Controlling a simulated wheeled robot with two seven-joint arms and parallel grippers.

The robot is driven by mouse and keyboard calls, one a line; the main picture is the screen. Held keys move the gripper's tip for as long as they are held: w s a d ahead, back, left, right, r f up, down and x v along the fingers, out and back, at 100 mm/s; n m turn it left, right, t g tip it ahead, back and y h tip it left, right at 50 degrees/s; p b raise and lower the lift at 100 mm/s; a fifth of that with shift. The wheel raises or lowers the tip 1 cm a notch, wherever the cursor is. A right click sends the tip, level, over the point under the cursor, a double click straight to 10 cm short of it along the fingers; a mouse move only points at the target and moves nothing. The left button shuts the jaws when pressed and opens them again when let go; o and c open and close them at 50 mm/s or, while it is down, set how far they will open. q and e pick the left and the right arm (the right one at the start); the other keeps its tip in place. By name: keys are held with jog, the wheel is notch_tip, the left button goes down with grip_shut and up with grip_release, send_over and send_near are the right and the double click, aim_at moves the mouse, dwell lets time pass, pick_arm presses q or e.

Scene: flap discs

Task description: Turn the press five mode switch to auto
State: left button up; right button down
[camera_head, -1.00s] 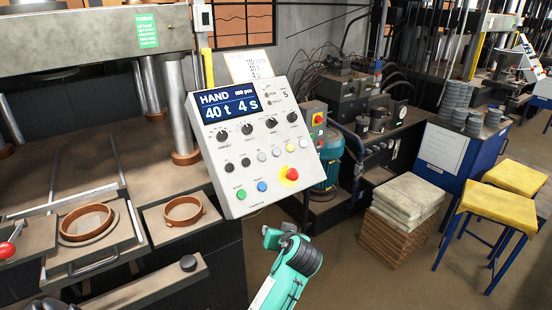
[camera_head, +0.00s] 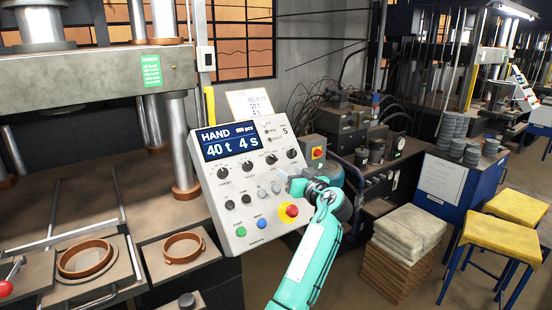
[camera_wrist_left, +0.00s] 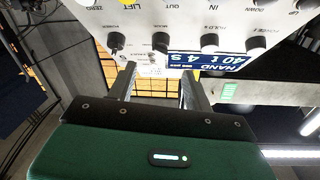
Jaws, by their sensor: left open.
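The tilted white control panel (camera_head: 240,205) shows "HAND" and "40 t 4 s" on its blue display (camera_head: 230,138); a "5" is printed at its upper right. A row of black knobs (camera_head: 247,166) sits below the display. My right gripper is out of view.
A red button on yellow (camera_head: 291,211) and coloured push buttons (camera_head: 241,231) lie low on the panel. Brown rings (camera_head: 184,247) rest on the press table at left. Stacked sacks (camera_head: 408,230) and yellow stools (camera_head: 500,230) stand at right.

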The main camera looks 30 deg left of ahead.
aim_at(274, 160)
pick_arm(q)
jog(key=p+x, duration=0.3)
jog(key=x, duration=0.5)
jog(key=shift+w+a+r, duration=0.1)
jog(key=shift+r, duration=0.05)
jog(key=shift+w+a+p, duration=0.3)
jog(key=shift+a+p, duration=0.05)
jog(key=shift+a, duration=0.3)
jog(key=shift+c, duration=0.2)
jog(key=c, duration=0.9)
